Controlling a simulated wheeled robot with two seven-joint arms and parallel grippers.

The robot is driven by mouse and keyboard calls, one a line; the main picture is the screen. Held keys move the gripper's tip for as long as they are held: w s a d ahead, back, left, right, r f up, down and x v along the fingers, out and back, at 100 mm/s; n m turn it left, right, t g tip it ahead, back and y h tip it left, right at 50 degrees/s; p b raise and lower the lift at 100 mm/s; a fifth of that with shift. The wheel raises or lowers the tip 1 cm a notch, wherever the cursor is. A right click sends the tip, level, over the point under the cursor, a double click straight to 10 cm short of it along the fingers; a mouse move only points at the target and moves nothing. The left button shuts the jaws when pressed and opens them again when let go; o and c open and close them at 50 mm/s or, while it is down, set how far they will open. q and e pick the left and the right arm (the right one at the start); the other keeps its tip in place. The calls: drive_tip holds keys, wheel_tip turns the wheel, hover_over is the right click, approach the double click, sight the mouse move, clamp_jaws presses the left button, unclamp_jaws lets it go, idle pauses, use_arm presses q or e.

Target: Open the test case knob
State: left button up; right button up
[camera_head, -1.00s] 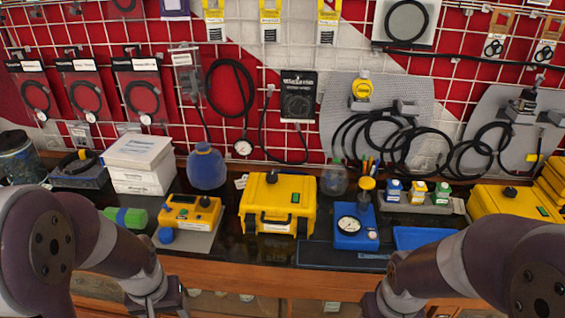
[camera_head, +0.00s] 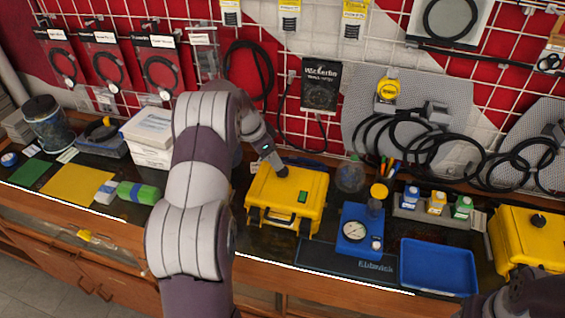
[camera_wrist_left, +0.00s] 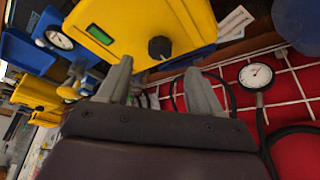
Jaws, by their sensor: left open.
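The yellow test case (camera_head: 266,190) stands closed on the bench, with a green display and a dark round knob on its top. The knob (camera_wrist_left: 160,47) shows clearly in the left wrist view, beside the green display (camera_wrist_left: 99,34). In the head view my left gripper (camera_head: 274,160) is above the case's back part, close to the knob, which it partly covers. In the left wrist view my left gripper (camera_wrist_left: 158,66) is open and empty, its two fingertips apart on either side of the line to the knob. I cannot tell if they touch it. My right gripper is out of view.
A blue gauge box (camera_head: 353,238) stands right of the case, with a blue tray (camera_head: 438,267) farther right. A second yellow case (camera_head: 530,244) is at the right edge. Cables and a pegboard wall (camera_head: 330,160) are behind. Small bottles (camera_head: 437,204) stand at the back right.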

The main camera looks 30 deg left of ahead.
sight(282, 172)
use_arm(q)
drive_tip(key=x, duration=0.3)
drive_tip(key=p+x, duration=0.1)
drive_tip(key=x, duration=0.2)
drive_tip(key=shift+w+d+r, duration=0.1)
drive_tip(key=shift+w+d, duration=0.1)
drive_tip(key=shift+w, duration=0.2)
drive_tip(key=shift+s+f+p, duration=0.15)
drive_tip(key=shift+f+p, duration=0.2)
drive_tip(key=shift+f, duration=0.3)
drive_tip(key=shift+w, duration=0.25)
drive_tip(key=c, duration=1.1)
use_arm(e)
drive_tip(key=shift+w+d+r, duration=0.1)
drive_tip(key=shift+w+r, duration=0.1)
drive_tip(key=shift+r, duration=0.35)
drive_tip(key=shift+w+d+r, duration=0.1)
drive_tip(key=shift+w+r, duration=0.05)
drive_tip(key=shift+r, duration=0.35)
